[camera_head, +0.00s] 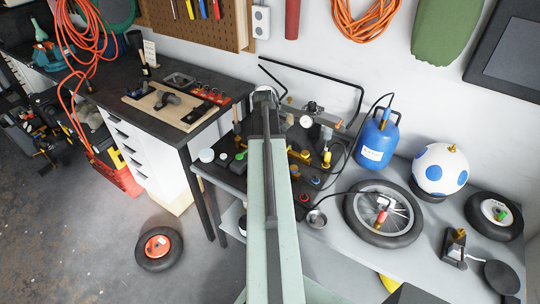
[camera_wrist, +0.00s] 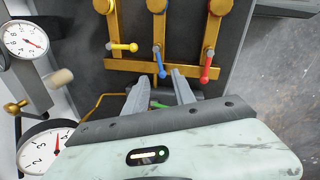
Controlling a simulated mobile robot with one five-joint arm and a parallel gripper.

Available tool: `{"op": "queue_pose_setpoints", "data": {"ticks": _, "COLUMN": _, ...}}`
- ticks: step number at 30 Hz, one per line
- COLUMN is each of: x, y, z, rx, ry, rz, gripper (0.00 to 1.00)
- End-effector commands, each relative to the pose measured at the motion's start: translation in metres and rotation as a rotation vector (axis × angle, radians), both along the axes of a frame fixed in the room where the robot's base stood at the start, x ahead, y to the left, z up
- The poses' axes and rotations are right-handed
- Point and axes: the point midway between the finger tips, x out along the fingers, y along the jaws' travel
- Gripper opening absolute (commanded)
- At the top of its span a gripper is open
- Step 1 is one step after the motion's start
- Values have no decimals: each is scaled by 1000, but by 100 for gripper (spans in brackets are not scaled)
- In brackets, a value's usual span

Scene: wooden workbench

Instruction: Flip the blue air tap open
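In the wrist view the blue air tap (camera_wrist: 158,58) is the middle one of three taps on a brass manifold. Its thin blue lever points down the picture, towards my gripper. My gripper (camera_wrist: 168,76) has its two grey fingers apart, with a gap between them. In the head view my arm covers much of the bench panel, and I cannot make out the blue tap there.
A yellow-lever tap (camera_wrist: 122,47) is to the left, its lever pointing sideways. A red-lever tap (camera_wrist: 207,66) is close on the right, its lever pointing down. Pressure gauges (camera_wrist: 24,40) stand at the left.

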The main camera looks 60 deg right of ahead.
Motion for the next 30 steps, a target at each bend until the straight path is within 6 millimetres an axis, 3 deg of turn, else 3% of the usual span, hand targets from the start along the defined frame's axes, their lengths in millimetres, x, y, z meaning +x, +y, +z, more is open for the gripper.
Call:
{"op": "queue_pose_setpoints", "data": {"ticks": 8, "x": 0, "y": -2, "z": -12, "rx": -1, "ry": 0, "rz": 2, "gripper": 31}}
{"op": "queue_pose_setpoints", "data": {"ticks": 21, "x": 4, "y": -14, "z": -77, "rx": 0, "ry": 0, "rz": 2, "gripper": 31}}
{"op": "queue_pose_setpoints", "data": {"ticks": 30, "x": 5, "y": -14, "z": -76, "rx": 0, "ry": 1, "rz": 3, "gripper": 31}}
